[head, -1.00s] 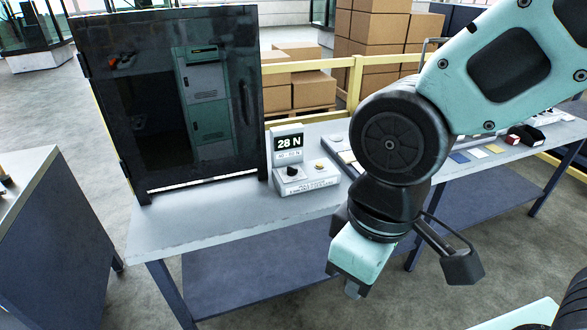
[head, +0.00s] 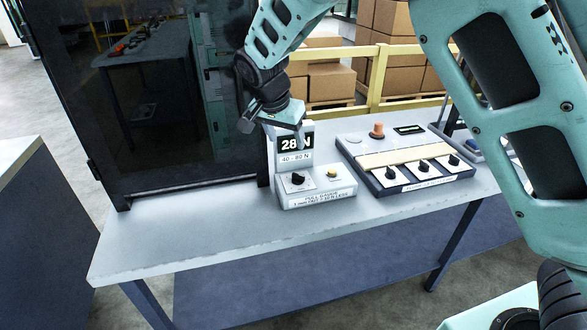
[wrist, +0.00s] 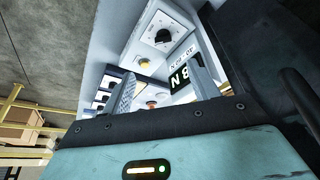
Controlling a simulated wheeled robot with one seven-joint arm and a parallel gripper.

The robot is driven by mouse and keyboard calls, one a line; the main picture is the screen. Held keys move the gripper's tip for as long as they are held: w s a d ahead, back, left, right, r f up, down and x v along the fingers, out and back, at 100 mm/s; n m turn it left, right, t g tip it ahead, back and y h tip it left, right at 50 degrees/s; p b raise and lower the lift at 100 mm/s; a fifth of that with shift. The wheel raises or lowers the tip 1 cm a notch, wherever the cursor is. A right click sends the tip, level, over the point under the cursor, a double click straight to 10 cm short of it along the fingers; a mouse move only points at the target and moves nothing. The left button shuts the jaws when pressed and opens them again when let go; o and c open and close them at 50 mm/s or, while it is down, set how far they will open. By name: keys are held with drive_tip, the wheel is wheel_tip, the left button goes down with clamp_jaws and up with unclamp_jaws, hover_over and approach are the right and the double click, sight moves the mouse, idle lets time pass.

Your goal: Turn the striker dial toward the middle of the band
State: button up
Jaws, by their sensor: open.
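The pull gauge box (head: 316,190) stands on the bench beside the dark cabinet. Its display (head: 295,144) reads 28 N, partly covered by my gripper, above the line 40-80 N. The black dial (head: 298,178) is on the box's top, left of a yellow button (head: 332,173). In the wrist view, the dial (wrist: 163,36) and the yellow button (wrist: 145,62) lie beyond my fingers. My gripper (head: 298,134) is open and empty, above and behind the dial and apart from it. The two fingers (wrist: 163,86) are spread apart in the wrist view.
A dark glossy cabinet (head: 140,100) stands close to the left of the gauge. A panel with several black knobs and an orange knob (head: 377,131) sits to the right. The front of the bench (head: 190,225) is clear. A yellow rail (head: 375,80) and cartons are behind.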

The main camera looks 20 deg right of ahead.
drive_tip(key=w, duration=0.1)
drive_tip(key=p, duration=0.3)
approach(298, 175)
drive_tip(key=x, duration=0.8)
drive_tip(key=shift+w+d+f, duration=0.1)
drive_tip(key=shift+w+f, duration=0.05)
drive_tip(key=shift+f, duration=0.15)
drive_tip(key=c, duration=1)
